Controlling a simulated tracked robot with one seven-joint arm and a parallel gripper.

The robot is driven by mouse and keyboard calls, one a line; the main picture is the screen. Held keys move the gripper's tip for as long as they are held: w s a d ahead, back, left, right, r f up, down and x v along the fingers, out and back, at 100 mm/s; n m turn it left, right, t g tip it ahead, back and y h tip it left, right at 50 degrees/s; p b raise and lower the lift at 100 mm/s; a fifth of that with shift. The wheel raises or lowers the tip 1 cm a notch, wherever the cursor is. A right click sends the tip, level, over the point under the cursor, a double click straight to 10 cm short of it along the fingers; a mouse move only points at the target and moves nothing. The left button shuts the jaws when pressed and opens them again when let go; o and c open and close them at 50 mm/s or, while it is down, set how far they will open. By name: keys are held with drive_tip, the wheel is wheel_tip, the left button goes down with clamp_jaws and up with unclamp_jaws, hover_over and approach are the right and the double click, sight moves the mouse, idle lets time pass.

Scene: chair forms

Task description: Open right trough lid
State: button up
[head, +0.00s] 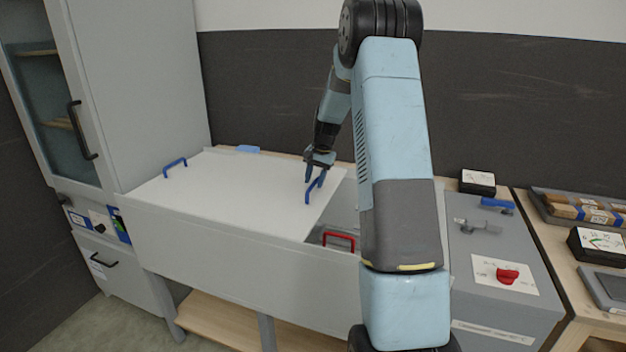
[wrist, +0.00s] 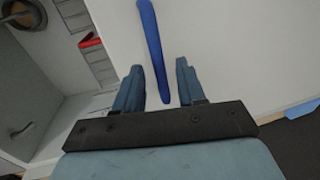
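A flat white lid (head: 235,190) covers the left and middle of the grey trough (head: 250,262). It has a blue handle (head: 175,167) at its left and another blue handle (head: 315,188) near its right edge. My gripper (head: 315,178) is at the right blue handle, pointing down. In the wrist view this handle (wrist: 150,35) runs between the two fingers of my gripper (wrist: 160,65), with visible gaps on both sides. The fingers are open. Right of the lid's edge the trough is uncovered, with a red handle (head: 338,239) there. My arm hides the trough's right part.
A tall grey cabinet (head: 140,90) stands at the left. Right of the trough is a grey unit with a red knob (head: 508,276) and a blue-handled valve (head: 497,203). Black meters (head: 477,182) and a tray (head: 580,208) sit farther right. A dark wall is behind.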

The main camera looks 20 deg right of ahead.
clamp_jaws()
idle(0.5)
hover_over(291, 190)
drive_tip(key=shift+a, duration=0.15)
drive_tip(key=shift+o, duration=0.3)
unclamp_jaws()
